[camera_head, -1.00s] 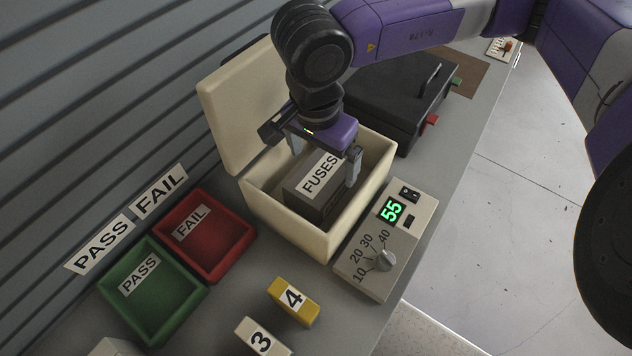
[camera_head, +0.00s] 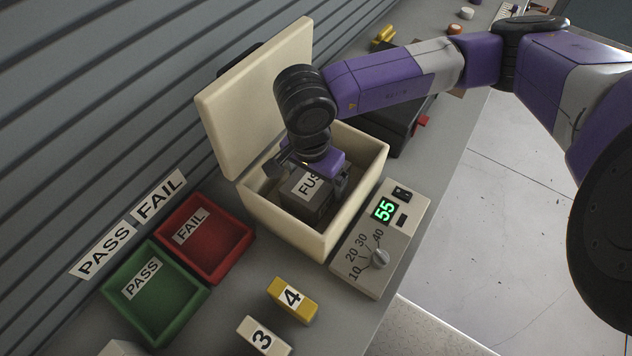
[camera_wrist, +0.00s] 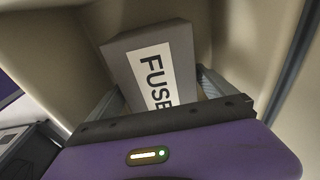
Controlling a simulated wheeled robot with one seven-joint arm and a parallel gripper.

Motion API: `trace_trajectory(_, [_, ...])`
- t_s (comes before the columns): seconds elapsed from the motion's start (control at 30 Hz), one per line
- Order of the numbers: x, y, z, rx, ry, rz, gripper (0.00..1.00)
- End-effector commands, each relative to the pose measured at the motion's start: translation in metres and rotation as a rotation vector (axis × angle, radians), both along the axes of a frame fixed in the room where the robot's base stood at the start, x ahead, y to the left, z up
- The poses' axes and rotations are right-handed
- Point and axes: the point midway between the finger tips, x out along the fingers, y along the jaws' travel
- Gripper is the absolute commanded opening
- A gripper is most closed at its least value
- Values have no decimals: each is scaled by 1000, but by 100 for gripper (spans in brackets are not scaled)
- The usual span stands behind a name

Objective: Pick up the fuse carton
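The fuse carton (camera_head: 318,208) is a dark grey box with a white FUSES label. It sits inside the cream open-lidded box (camera_head: 290,232). My gripper (camera_head: 312,182) is down inside that box, over the carton, and hides part of the label. In the wrist view the carton (camera_wrist: 122,62) lies between the two fingers of my gripper (camera_wrist: 158,92). The fingers are spread on either side of the carton, with a small gap visible at the left. I cannot tell whether the right finger touches it.
The cream box's walls surround my gripper closely, and its raised lid (camera_head: 255,105) stands behind. A dial unit (camera_head: 365,262) is at the right front. Red (camera_head: 240,250) and green (camera_head: 190,305) trays and numbered blocks (camera_head: 292,300) lie to the left and front. A black case (camera_head: 400,140) stands beyond.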

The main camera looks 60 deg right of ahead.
Motion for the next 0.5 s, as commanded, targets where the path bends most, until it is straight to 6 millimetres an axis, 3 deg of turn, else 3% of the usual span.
trace_trajectory(0.03, [0,0,0,0,0,0,82])
trace_trajectory(0.37, [0,0,0,0,0,0,18])
trace_trajectory(0.5, [0,0,1,0,-1,0,15])
